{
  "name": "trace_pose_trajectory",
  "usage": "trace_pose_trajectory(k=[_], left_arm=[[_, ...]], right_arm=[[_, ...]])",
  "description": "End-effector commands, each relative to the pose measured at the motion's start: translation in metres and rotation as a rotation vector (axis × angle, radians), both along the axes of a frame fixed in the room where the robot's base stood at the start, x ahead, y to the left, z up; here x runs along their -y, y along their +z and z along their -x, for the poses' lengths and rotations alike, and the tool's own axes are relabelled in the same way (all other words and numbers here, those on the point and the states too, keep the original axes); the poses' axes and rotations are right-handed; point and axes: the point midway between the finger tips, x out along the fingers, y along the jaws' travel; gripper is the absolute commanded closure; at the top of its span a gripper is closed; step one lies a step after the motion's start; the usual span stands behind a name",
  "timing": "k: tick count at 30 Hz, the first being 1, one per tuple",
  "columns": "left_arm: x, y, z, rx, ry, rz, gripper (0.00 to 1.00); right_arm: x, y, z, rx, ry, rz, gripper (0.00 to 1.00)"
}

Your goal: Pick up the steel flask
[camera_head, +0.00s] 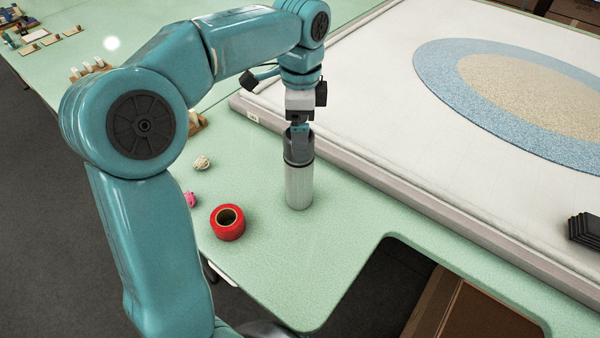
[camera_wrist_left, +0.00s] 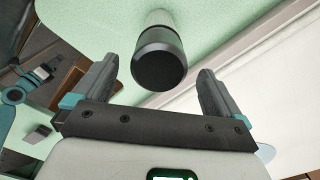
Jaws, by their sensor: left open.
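The steel flask (camera_head: 299,187) stands upright on the green table, a silver cylinder with a dark cap. My left gripper (camera_head: 299,132) is right above the flask, pointing down at its cap. In the left wrist view my left gripper (camera_wrist_left: 158,85) is open, with one finger on each side. The flask's dark cap (camera_wrist_left: 159,62) shows between and a little beyond the fingers, with no clear contact. In the head view the gripper overlaps the cap's top, so the exact gap there is hidden. My right gripper is not in view.
A red tape roll (camera_head: 228,222), a pink ball (camera_head: 190,199) and a cream ball (camera_head: 202,163) lie left of the flask. A raised white frame (camera_head: 400,120) with a blue and beige oval rug runs along the right. The table has a cut-out at the front right.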

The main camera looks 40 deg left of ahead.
Motion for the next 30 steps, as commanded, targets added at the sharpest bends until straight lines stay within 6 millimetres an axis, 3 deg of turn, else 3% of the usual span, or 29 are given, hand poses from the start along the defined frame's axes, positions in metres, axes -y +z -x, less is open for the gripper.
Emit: trace_pose_trajectory(k=[5,13,21,22,23,30], left_arm=[[-0.001,-0.014,0.000,-0.003,0.001,0.000,0.01],[-0.001,-0.055,0.001,-0.002,0.000,0.001,0.01],[-0.001,-0.059,0.001,-0.001,-0.001,0.001,0.01],[-0.001,-0.059,0.001,-0.001,0.000,0.001,0.04],[-0.001,-0.059,0.001,-0.001,0.000,0.001,0.14],[-0.001,-0.059,0.001,-0.001,-0.001,0.001,0.92]], right_arm=[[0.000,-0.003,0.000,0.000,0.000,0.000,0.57],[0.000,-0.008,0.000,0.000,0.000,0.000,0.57],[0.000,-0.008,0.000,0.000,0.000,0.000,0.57],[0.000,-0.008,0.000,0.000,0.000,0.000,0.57],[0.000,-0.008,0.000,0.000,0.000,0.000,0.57],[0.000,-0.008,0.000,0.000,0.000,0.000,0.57]])
